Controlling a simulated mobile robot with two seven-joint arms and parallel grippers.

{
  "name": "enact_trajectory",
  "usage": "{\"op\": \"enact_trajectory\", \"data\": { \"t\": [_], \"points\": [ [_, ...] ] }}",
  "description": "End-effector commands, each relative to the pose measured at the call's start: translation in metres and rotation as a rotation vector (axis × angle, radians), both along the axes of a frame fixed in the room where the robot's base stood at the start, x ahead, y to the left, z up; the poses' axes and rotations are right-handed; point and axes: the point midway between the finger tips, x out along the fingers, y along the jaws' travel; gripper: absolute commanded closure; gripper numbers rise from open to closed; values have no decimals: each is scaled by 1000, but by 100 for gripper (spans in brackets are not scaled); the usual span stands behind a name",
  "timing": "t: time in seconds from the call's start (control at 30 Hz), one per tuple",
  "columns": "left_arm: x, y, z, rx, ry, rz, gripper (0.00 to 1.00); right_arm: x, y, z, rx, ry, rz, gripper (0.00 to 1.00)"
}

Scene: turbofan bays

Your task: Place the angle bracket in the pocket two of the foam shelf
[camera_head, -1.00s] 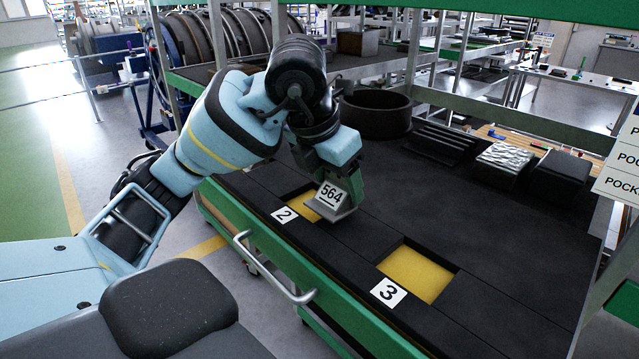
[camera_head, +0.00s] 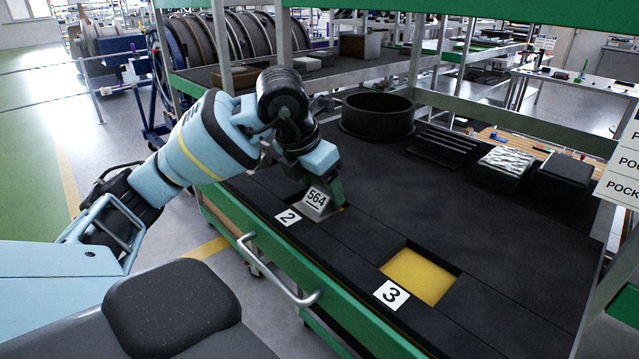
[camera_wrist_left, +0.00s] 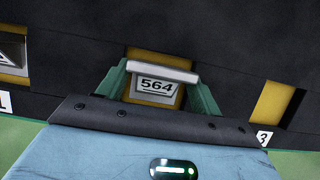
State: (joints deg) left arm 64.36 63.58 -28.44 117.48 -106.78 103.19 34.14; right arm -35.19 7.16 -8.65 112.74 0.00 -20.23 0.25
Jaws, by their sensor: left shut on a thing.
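The angle bracket (camera_head: 317,203), a grey metal piece with a white 564 label, is held between the green fingers of my left gripper (camera_head: 322,185). In the left wrist view the bracket (camera_wrist_left: 157,86) sits between both fingers, with the yellow floor of pocket two (camera_wrist_left: 143,55) showing around it. In the head view the bracket covers pocket two, beside the 2 label (camera_head: 288,217) on the black foam shelf (camera_head: 365,238). I cannot tell whether it touches the pocket floor. My right gripper is not in view.
Pocket three (camera_head: 420,275) is empty with a yellow floor. A dark ring (camera_head: 377,115), a ribbed block (camera_head: 442,146), a silvery block (camera_head: 505,163) and a black block (camera_head: 564,180) stand at the shelf's back. A metal handle (camera_head: 275,275) juts from the front.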

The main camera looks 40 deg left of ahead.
Motion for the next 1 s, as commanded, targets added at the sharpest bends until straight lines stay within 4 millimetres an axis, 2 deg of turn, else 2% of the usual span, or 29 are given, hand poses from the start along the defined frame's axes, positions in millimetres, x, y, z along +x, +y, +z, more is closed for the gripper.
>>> {"op": "enact_trajectory", "data": {
  "t": [0.33,0.37,0.5,0.8,1.0],
  "points": [
    [0,0,-3,0,-1,0,62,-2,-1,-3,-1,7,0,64],
    [0,0,-3,0,0,0,32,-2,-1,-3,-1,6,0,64],
    [0,0,-3,0,-1,0,14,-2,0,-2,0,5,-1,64],
    [0,0,-1,0,-2,0,13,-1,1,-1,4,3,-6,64],
    [-5,0,17,0,-7,1,13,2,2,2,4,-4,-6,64]
  ]
}}
